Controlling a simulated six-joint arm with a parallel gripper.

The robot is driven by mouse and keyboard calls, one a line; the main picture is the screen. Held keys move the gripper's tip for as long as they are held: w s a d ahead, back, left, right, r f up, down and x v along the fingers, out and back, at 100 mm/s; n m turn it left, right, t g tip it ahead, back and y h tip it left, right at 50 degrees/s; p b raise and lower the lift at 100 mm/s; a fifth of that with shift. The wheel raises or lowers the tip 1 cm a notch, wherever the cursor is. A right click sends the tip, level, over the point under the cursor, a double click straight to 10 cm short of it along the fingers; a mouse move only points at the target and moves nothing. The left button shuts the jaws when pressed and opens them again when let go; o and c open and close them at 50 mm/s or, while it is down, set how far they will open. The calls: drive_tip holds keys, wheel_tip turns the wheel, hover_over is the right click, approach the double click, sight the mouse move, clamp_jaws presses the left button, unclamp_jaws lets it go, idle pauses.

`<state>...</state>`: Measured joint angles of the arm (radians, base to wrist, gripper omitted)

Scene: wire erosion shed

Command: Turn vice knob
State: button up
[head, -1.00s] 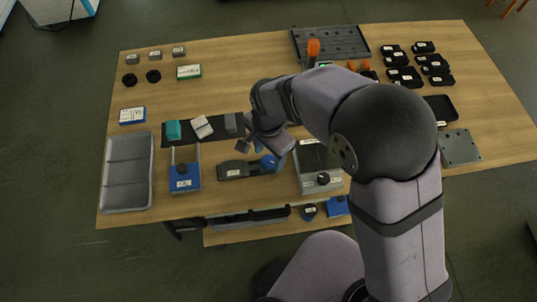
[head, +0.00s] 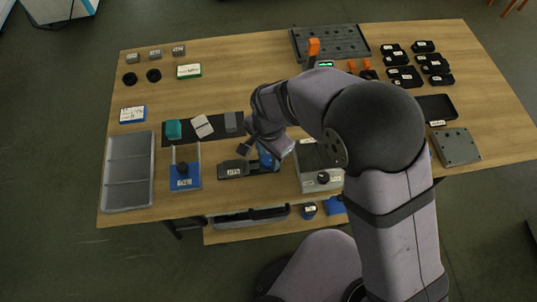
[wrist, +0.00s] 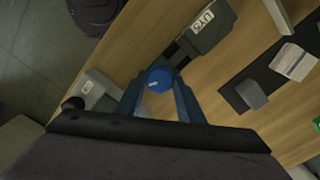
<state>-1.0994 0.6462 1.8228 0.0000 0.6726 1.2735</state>
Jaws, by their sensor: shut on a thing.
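The vice (head: 234,169) is a small dark grey block with a white label, lying near the front edge of the table. It also shows in the wrist view (wrist: 203,30), with its blue knob (wrist: 159,79) at the near end. A pale mark shows on the knob's face. My gripper (wrist: 159,84) has its two blue fingers on either side of the knob and is shut on it. In the head view my gripper (head: 267,158) is at the right end of the vice, and the knob is largely hidden there.
A grey box with a black knob (head: 322,178) stands close to the right of my gripper. A blue-based fixture (head: 184,184) and a grey tray (head: 129,172) are to the left. A dark mat (head: 215,137) with several blocks lies behind the vice.

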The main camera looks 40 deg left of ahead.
drive_tip(key=shift+n, duration=0.4)
drive_tip(key=n+p, duration=0.1)
drive_tip(key=n, duration=0.4)
drive_tip(key=shift+n, duration=0.3)
drive_tip(key=n+p, duration=0.1)
drive_tip(key=n, duration=1)
drive_tip(key=shift+n, duration=0.4)
drive_tip(key=n, duration=0.5)
drive_tip(key=shift+p, duration=0.4)
drive_tip(key=shift+n, duration=0.3)
drive_tip(key=o, duration=1.1)
drive_tip(key=shift+c, duration=0.2)
